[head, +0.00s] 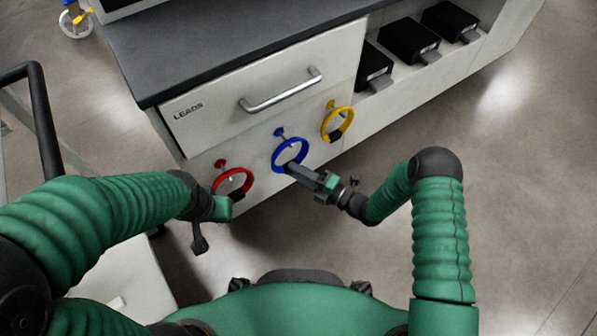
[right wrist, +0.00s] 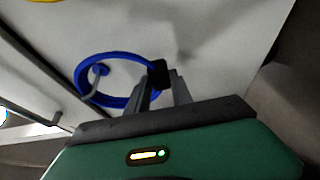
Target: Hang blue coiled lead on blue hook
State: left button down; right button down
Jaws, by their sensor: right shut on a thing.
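The blue coiled lead (head: 275,157) is a ring with a black band, held against the white cabinet front. It also shows in the right wrist view (right wrist: 119,103). My right gripper (head: 292,168) is shut on the black band (right wrist: 158,75); its fingers show in the right wrist view (right wrist: 162,88). The blue hook (head: 279,132) is at the ring's top in the head view. In the right wrist view the hook (right wrist: 100,70) appears inside the ring's opening. I cannot tell whether the ring rests on it. My left gripper (head: 224,207) is low beside the red lead, its fingers unclear.
A red lead (head: 233,170) hangs at a red hook on the left, and a yellow lead (head: 327,122) at a yellow hook on the right. A drawer with a metal handle (head: 281,92) is above. Black boxes (head: 408,40) stand on a shelf at right. The floor at right is clear.

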jog(key=shift+w+a, duration=0.1)
jog(key=shift+w, duration=0.05)
jog(key=c, duration=0.9)
grip_release()
jog(key=p+v, duration=0.1)
jog(key=v, duration=0.6)
jog(key=shift+p, duration=0.35)
